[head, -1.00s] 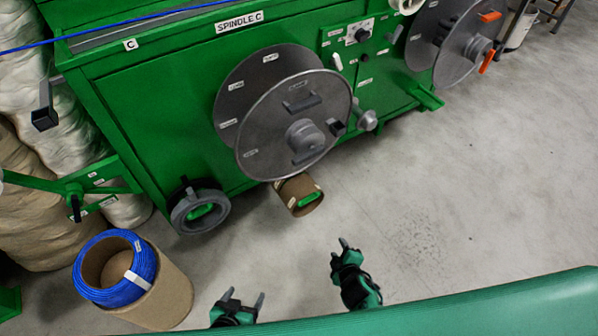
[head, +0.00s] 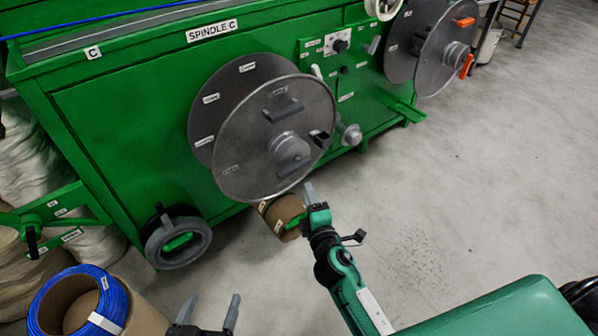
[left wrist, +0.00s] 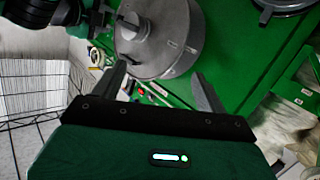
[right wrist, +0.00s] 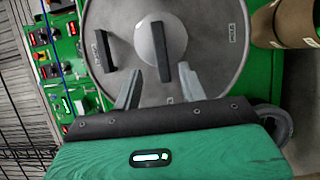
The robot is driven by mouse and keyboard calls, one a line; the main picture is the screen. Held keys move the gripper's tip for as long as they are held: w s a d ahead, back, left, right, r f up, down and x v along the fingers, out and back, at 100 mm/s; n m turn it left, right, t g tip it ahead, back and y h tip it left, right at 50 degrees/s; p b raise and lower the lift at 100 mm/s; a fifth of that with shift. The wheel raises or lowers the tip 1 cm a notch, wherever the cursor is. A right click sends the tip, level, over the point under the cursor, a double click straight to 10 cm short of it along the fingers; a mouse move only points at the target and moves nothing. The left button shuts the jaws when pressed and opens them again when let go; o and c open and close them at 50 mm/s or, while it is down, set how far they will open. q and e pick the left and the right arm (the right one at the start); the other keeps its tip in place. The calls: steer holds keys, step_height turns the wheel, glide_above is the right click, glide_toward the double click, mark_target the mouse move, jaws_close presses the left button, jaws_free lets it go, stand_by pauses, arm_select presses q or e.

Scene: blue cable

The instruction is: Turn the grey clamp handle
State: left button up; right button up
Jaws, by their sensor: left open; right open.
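The large grey reel (head: 250,150) hangs on the front of the green Spindle C machine. A grey clamp handle, a bar across the hub, shows in the right wrist view (right wrist: 161,60) and on the hub's lower part in the head view (head: 291,168). My right gripper (head: 308,191) is open and empty, at the reel's lower right edge in the head view. In the right wrist view its fingertips (right wrist: 160,84) lie either side of the bar's near end, but I cannot tell the distance. My left gripper (head: 210,309) is open and empty at the bottom, away from the reel.
A cardboard core (head: 282,216) sits below the reel, close to my right gripper. A blue cable coil (head: 42,302) on a cardboard tube stands at the lower left. A second reel (head: 410,55) with orange handles is at the upper right.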

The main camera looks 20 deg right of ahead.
mark_target(299, 169)
steer(key=w, duration=1)
steer(key=shift+d, duration=0.2)
steer(key=shift+s, duration=0.1)
jaws_close()
